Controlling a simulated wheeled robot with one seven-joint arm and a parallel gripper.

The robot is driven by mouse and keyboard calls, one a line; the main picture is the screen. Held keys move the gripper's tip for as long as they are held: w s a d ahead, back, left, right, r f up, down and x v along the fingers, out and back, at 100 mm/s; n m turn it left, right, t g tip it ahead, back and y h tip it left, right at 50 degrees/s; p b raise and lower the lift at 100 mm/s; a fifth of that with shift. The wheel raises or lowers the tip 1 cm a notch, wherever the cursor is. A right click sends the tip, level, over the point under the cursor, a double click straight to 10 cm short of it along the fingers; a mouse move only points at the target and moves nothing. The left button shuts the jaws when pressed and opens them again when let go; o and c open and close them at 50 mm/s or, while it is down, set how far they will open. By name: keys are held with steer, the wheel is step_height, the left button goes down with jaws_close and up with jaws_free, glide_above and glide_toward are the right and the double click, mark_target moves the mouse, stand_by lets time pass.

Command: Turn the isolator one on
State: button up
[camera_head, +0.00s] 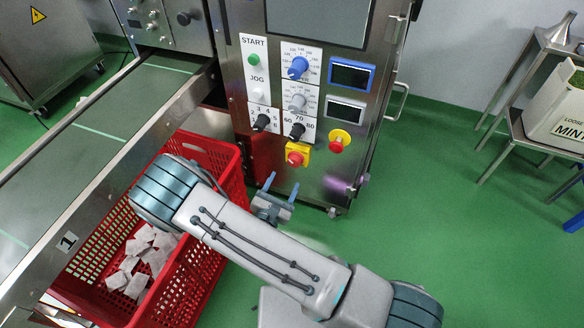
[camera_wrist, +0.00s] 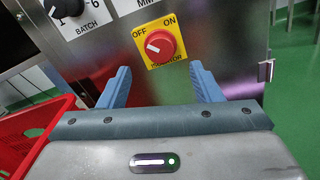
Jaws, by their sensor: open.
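The isolator is a red rotary knob on a yellow plate (camera_head: 298,154), low on the steel control panel in the head view. In the wrist view the red isolator knob (camera_wrist: 160,45) shows its plate marked OFF at left and ON at right. The knob's white pointer line points up and left, toward OFF. My gripper (camera_head: 282,182) is open and empty, just below the isolator in the head view. In the wrist view its two blue fingers (camera_wrist: 160,78) are spread on either side below the knob, apart from it.
A red and yellow button (camera_head: 340,141) is right of the isolator, with black knobs (camera_head: 297,131) above. A red crate (camera_head: 190,290) with white teabags stands left under the conveyor (camera_head: 110,120).

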mark_target(294, 163)
steer(key=b+x, duration=0.1)
steer(key=x, duration=0.7)
steer(key=shift+b, duration=0.4)
steer(key=shift+c, duration=0.3)
steer(key=c, duration=0.9)
